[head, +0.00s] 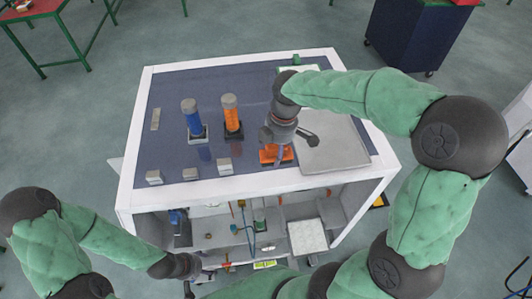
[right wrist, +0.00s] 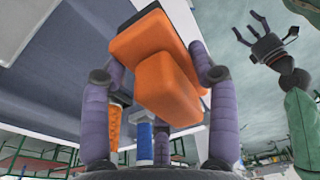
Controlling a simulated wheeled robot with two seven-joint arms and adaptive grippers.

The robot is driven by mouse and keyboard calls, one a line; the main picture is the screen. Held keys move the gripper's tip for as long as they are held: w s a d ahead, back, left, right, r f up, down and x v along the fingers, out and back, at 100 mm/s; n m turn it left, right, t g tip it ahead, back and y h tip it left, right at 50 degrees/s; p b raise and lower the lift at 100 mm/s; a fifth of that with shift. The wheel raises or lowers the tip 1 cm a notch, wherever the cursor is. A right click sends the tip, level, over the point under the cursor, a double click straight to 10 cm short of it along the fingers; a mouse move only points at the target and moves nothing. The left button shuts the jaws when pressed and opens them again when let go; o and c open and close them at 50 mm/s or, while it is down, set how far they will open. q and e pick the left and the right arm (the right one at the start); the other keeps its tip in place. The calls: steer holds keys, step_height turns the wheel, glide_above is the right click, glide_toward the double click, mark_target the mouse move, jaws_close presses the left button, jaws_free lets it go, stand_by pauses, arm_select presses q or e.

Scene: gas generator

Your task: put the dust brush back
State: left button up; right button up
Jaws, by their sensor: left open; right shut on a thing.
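The dust brush, an orange block in two steps with a dark edge, shows in the head view (head: 270,155) near the front right of the blue bench top. In the right wrist view the orange body (right wrist: 155,60) sits between the two purple-grey fingers of my right gripper (right wrist: 158,75). My right gripper (head: 279,146) reaches down from above and is shut on it. I cannot tell whether the brush touches the top. My left gripper (head: 199,279) is low at the front left, away from the brush; in the right wrist view (right wrist: 249,27) its fingers are spread and empty.
Several small grey blocks (head: 190,174) line the front edge. A grey plate (head: 335,150) lies right of the brush. An open shelf (head: 220,235) with parts lies below.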

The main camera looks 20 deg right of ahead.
steer(key=w+f, duration=0.5)
steer(key=shift+w+f, duration=0.15)
steer(key=shift+f, duration=0.2)
steer(key=shift+w+a+f+p, duration=0.15)
steer(key=shift+f+p, duration=0.1)
steer(key=shift+f, duration=0.7)
steer(key=shift+w+d+f+p, duration=0.1)
steer(key=shift+f+p, duration=0.15)
steer(key=shift+f, duration=0.65)
steer(key=shift+s, duration=0.1)
steer(key=shift+f, duration=0.15)
steer(key=o, duration=1.1)
steer(key=r, duration=0.4)
steer(key=d+r, duration=0.1)
steer(key=r, duration=0.7)
steer(key=shift+s+d+r+b, duration=0.1)
steer(key=shift+d+r+b, duration=0.1)
steer(key=shift+b, duration=0.15)
